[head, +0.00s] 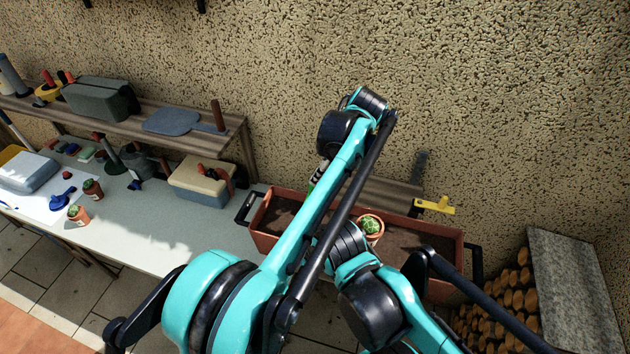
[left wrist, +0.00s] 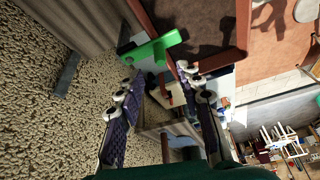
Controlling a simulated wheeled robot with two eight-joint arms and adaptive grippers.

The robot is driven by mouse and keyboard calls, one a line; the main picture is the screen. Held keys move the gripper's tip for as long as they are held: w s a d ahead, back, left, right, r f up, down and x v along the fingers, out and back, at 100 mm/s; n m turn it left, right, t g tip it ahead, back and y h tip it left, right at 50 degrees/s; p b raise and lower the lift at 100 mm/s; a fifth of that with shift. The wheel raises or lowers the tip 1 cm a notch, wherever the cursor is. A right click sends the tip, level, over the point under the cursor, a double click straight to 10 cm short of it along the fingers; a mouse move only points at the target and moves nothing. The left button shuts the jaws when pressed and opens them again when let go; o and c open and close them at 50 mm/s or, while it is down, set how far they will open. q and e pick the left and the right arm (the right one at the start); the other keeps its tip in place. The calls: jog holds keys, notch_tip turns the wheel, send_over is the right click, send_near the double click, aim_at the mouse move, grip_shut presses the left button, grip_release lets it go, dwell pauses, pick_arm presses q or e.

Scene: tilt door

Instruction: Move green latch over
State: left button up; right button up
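The green latch (left wrist: 150,48) shows in the left wrist view, just beyond my left gripper's fingertips, beside the planter's rim. It lies near the gap between the fingers; I cannot tell whether either finger touches it. My left gripper (left wrist: 158,78) is open, with its two fingers spread and nothing clearly between them. In the head view my left arm hides most of the gripper and latch; only a small green and dark patch shows beside the arm. A yellow latch (head: 435,206) sits at the right end of the wooden panel (head: 385,194). My right gripper is not visible.
A terracotta planter (head: 440,243) with soil and a potted cactus (head: 370,226) stands below the panel. A workbench (head: 150,222) with tools and boxes is on the left. Stacked logs (head: 510,300) stand at the lower right. The rough wall (head: 520,110) rises behind.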

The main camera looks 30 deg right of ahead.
pick_arm(q)
jog(key=shift+v, duration=2.35)
